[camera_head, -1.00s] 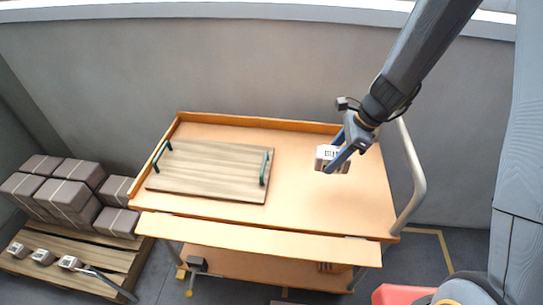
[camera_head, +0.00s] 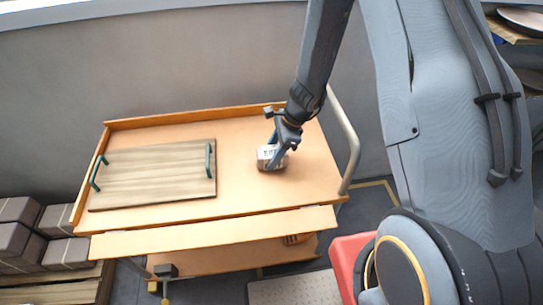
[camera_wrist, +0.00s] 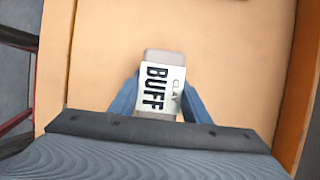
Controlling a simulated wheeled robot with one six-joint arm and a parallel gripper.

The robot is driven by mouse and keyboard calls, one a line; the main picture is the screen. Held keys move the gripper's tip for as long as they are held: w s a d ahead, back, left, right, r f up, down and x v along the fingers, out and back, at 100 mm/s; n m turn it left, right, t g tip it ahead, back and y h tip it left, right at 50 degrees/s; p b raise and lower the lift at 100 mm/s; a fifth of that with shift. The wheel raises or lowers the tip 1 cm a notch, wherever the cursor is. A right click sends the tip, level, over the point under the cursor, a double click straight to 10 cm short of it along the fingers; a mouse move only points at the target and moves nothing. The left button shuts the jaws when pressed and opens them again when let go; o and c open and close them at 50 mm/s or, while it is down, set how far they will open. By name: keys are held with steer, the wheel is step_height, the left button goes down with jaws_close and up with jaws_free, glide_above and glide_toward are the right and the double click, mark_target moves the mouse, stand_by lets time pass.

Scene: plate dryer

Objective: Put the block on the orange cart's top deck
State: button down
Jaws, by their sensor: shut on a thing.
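The block (camera_head: 268,158) is small and grey with a white label. In the wrist view the block (camera_wrist: 162,85) shows "CLAY BUFF" on that label. My gripper (camera_head: 277,152) is shut on it, with a blue finger on each side. The orange cart's top deck (camera_head: 245,190) lies below the block, which is over the deck's right part. I cannot tell whether the block touches the deck or is just above it. The deck (camera_wrist: 235,60) fills most of the wrist view.
A wooden board (camera_head: 150,178) with two dark green handles lies on the deck's left half. The deck has a raised back rim (camera_head: 190,115) and a pale handle rail (camera_head: 345,135) at right. Stacked grey packages (camera_head: 20,235) stand at lower left. Deck space between board and block is clear.

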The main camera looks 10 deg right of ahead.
steer(key=shift+f, duration=0.35)
steer(key=shift+f, duration=0.15)
steer(key=c, duration=1)
jaws_free()
